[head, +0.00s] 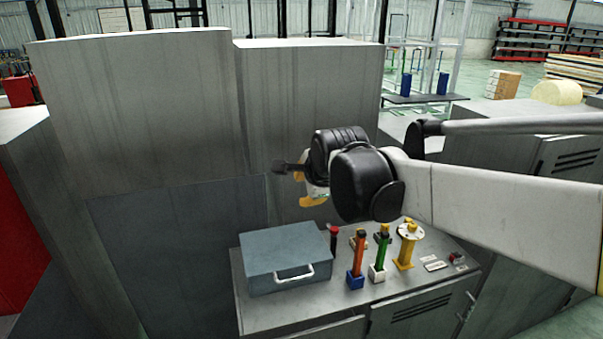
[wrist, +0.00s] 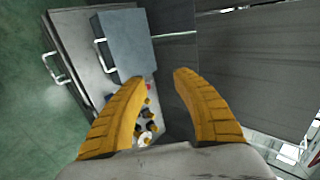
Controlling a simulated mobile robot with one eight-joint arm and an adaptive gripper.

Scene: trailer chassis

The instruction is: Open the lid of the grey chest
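The grey chest (head: 283,254) stands on the left part of a metal cabinet top, with its lid shut. A pale handle (head: 294,273) is on its front face. In the wrist view the chest (wrist: 128,42) shows beyond the fingertips, at the upper left, with its handle (wrist: 102,56) on its left side. My gripper (head: 307,187) is above the cabinet, to the right of and higher than the chest, apart from it. In the wrist view my gripper's two yellow fingers (wrist: 158,78) are spread, with nothing between their tips.
Right of the chest stand several upright coloured tools, including an orange one (head: 358,262), a green one (head: 380,252) and a yellow stand (head: 406,245). Tall grey cabinets (head: 315,110) rise behind. The cabinet top (head: 325,299) is bare just in front of the chest.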

